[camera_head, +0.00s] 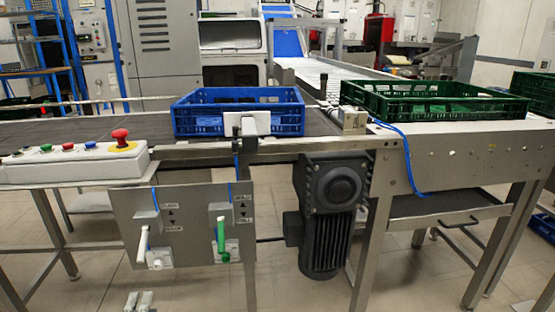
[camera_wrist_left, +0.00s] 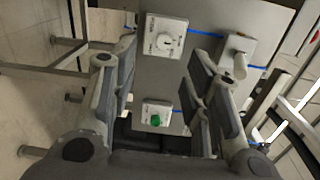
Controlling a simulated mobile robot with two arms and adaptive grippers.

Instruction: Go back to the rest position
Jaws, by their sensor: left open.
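My left gripper (camera_wrist_left: 162,62) is open in the left wrist view, with its two fingers spread and nothing between them. It faces the grey switch panel (camera_wrist_left: 200,18). In the head view the panel (camera_head: 187,215) hangs under the conveyor, with a white lever (camera_head: 142,244) and a green lever (camera_head: 221,241). Two small pale shapes at the bottom may be fingertips. My right gripper is not in view.
A blue crate (camera_head: 238,119) sits on the conveyor (camera_head: 85,132). A green crate (camera_head: 450,104) stands to its right. A control box with a red button (camera_head: 120,137) is at the left. A black motor (camera_head: 327,215) hangs below the conveyor edge.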

